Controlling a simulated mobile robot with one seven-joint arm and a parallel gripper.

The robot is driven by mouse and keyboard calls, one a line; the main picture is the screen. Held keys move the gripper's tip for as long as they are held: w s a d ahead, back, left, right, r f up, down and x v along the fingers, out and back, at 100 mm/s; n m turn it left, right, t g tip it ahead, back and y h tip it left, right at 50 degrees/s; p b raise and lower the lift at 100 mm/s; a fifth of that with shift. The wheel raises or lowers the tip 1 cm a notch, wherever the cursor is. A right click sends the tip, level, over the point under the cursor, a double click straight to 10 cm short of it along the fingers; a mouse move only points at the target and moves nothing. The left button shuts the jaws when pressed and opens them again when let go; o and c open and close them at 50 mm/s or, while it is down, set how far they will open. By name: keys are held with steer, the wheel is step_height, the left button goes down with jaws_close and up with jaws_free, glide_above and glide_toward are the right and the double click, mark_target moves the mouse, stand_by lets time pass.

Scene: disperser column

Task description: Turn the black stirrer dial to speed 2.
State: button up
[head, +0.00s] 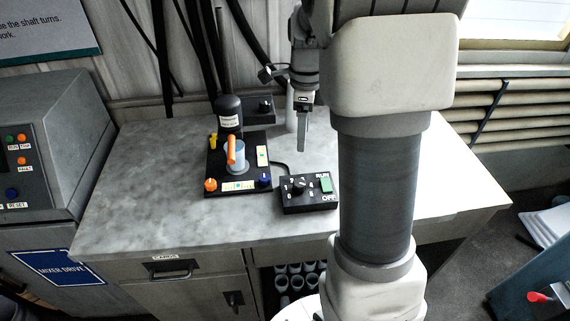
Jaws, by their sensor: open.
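The black stirrer dial (299,185) sits on the left part of a small black control box (311,206) on the bench. Small white marks surround the dial, but they are too small to read and its setting cannot be told. A green switch (326,185) marked RUN and OFF is to the dial's right. My gripper (303,146) hangs pointing down, appearing above and behind the box in the head view, apart from the dial. It is open and seen nearly edge-on, with nothing visible between the fingers.
Left of the box stands a black stirrer stand (247,190) with a clear beaker (236,160), an orange handle (231,149) and coloured knobs. A cable runs behind the box. A grey machine (45,140) is at far left. The grey bench top (150,200) is clear at left.

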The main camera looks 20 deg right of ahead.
mark_target(301, 183)
step_height(301, 183, down, 17)
steer(key=shift+f+b, duration=0.1)
steer(key=shift+b, duration=0.4)
jaws_close()
